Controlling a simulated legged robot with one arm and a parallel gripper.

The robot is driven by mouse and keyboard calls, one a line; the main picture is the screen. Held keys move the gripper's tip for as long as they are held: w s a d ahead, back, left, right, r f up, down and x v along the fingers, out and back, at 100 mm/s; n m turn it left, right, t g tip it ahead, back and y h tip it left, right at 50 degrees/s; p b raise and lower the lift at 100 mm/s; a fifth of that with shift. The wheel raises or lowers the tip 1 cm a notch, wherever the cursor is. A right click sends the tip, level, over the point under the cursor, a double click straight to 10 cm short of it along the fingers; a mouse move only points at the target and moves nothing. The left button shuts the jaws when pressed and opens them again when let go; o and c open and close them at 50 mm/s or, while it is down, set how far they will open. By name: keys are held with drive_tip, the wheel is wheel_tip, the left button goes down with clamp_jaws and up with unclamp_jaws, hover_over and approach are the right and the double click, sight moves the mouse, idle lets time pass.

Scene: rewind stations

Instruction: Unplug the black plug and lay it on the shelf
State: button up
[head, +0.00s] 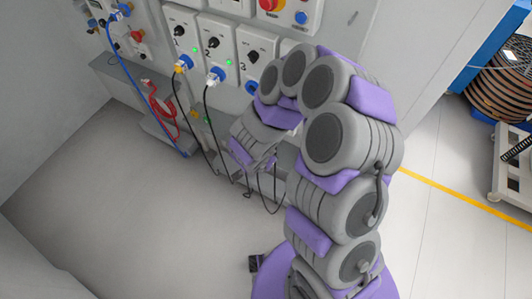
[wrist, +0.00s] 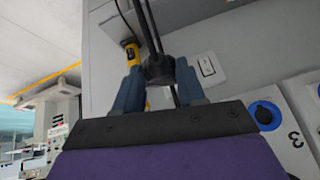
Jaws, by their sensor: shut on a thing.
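My gripper (wrist: 158,82) is shut on the black plug (wrist: 158,66), which sits between its two blue-grey fingers with black cable running from it. In the head view my gripper (head: 254,166) is in front of the lower wall, below the numbered sockets, and my arm hides part of that area. The plug cannot be made out there. The blue socket by number 3 (wrist: 265,114) has no plug in it and is apart from the gripper. A narrow grey shelf (head: 160,127) runs low along the wall. I cannot tell whether the plug touches it.
Red cable (head: 163,108) and blue cable (head: 133,76) hang at the left. A cable reel (head: 500,80) stands at the right. The floor at front left is clear.

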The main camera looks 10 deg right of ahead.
drive_tip(key=shift+s+a, duration=0.25)
drive_tip(key=shift+s, duration=0.15)
idle(0.3)
drive_tip(key=shift+a, duration=0.1)
drive_tip(key=s+a+p, duration=0.1)
drive_tip(key=p, duration=0.1)
drive_tip(key=s+a+p, duration=0.1)
drive_tip(key=p, duration=0.1)
drive_tip(key=shift+s+r, duration=0.1)
drive_tip(key=shift+s, duration=0.25)
drive_tip(key=shift+s+a+p, duration=0.3)
drive_tip(key=shift+s+p, duration=0.05)
drive_tip(key=shift+p, duration=1.1)
drive_tip(key=shift+s+a+p, duration=0.4)
drive_tip(key=shift+s+p, duration=0.35)
drive_tip(key=shift+p, duration=1.15)
